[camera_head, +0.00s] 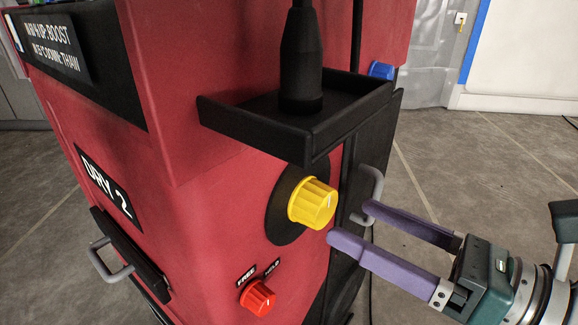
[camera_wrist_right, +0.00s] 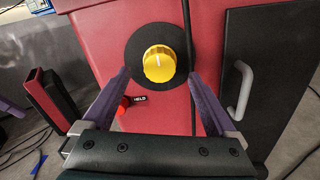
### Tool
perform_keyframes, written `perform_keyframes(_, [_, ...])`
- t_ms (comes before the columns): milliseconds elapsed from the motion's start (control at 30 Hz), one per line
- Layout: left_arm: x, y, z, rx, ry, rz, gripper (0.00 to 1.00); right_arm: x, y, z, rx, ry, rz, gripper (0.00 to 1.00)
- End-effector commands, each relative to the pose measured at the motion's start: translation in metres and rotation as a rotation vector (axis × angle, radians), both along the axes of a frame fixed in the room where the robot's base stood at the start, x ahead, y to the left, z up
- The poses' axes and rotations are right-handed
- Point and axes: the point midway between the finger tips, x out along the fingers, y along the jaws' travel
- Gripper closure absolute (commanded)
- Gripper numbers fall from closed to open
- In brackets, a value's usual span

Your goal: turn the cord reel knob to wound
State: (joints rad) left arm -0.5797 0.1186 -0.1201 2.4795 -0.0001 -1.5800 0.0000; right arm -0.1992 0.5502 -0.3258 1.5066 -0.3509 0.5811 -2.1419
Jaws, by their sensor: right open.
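A yellow ribbed knob (camera_head: 312,203) with a white pointer line sits on a round black disc (camera_head: 285,222) on the red machine's side. In the right wrist view the knob (camera_wrist_right: 159,63) is centred beyond the fingers, its pointer line upward. No label shows beside it, so I cannot confirm it is the cord reel knob. My right gripper (camera_head: 351,222) is open, with purple fingers pointing at the yellow knob. In the right wrist view the fingertips (camera_wrist_right: 158,75) lie to either side of the knob, apparently short of it. My left gripper is out of view.
A red knob (camera_head: 257,297) labelled FREE and HELD sits lower on the red machine (camera_head: 210,205). A black tray (camera_head: 300,125) juts out above the yellow knob. A grey handle (camera_head: 374,193) stands close behind the fingers. Open floor lies to the right.

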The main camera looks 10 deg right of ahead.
Motion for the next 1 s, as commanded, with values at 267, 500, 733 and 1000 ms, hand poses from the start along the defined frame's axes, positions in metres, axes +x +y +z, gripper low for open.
perform_keyframes(267, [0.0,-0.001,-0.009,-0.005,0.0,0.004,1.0,0.03,0.024,-0.001,0.003,0.001,-0.001,0.07])
perform_keyframes(500, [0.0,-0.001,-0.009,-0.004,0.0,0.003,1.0,0.034,0.027,0.0,0.003,0.003,-0.002,0.07])
perform_keyframes(733, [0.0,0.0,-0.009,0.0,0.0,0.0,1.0,0.034,0.027,0.0,0.003,0.003,-0.002,0.22])
perform_keyframes(1000, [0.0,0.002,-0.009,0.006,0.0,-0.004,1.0,0.033,0.027,0.0,0.003,0.003,-0.002,0.52])
